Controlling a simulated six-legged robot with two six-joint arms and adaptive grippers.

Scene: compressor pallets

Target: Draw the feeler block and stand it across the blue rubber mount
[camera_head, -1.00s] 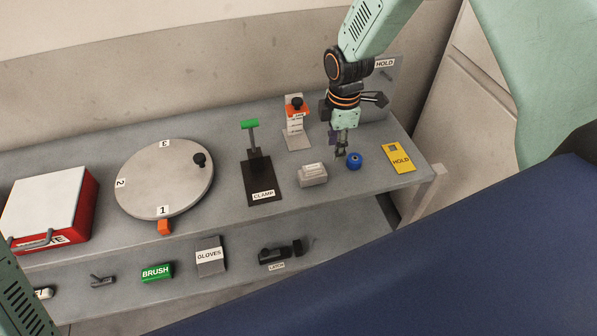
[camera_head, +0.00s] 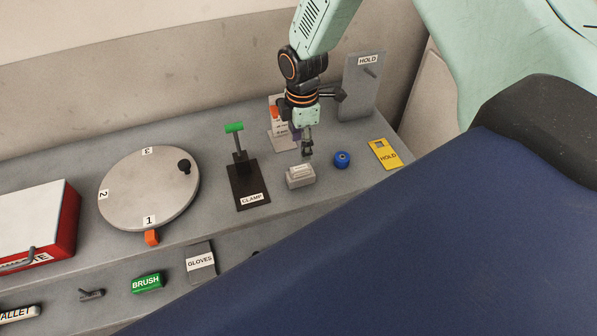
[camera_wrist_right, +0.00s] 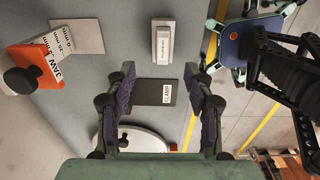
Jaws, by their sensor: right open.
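A small pale block (camera_head: 300,170), which I take to be the feeler block, sits in a grey holder (camera_head: 301,183) on the bench top. Both show in the wrist view, the block (camera_wrist_right: 164,42) set into the holder's top. The blue rubber mount (camera_head: 342,159) is a short round piece with a dark centre, right of the holder; I do not see it in the wrist view. My right gripper (camera_head: 308,152) hangs just above and behind the holder, empty. In the wrist view its fingers (camera_wrist_right: 160,78) are spread wide. My left gripper is out of view.
The CLAMP stand (camera_head: 250,187) with a green handle is left of the holder. An orange-topped gauge stand (camera_head: 283,138) is behind. A numbered turntable (camera_head: 150,190) is further left.

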